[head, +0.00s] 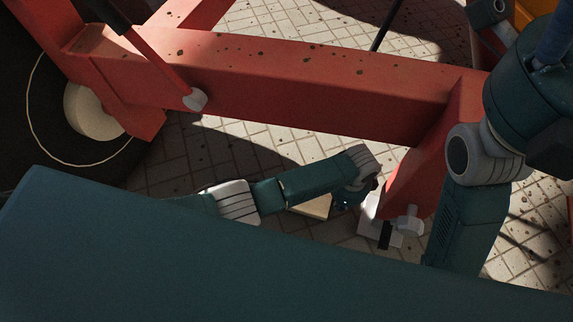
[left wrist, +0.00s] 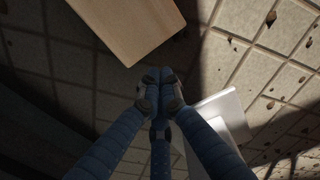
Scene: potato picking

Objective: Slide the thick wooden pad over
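The thick wooden pad (head: 312,207) lies on the paved floor under the red frame, partly hidden behind my left arm in the head view. In the left wrist view the pad (left wrist: 130,25) is a pale block at the top, just beyond the fingertips. My left gripper (left wrist: 160,78) has its blue fingers drawn together at the tips with nothing between them. The gap to the pad looks small; I cannot tell whether they touch. In the head view the left gripper (head: 346,202) is small and dark. My right gripper is out of view.
A red metal frame (head: 300,80) spans above the floor. Its leg (head: 425,165) stands on the right, by a pale metal plate (head: 372,222), which also shows in the left wrist view (left wrist: 228,115). A large dark wheel (head: 50,110) stands at left.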

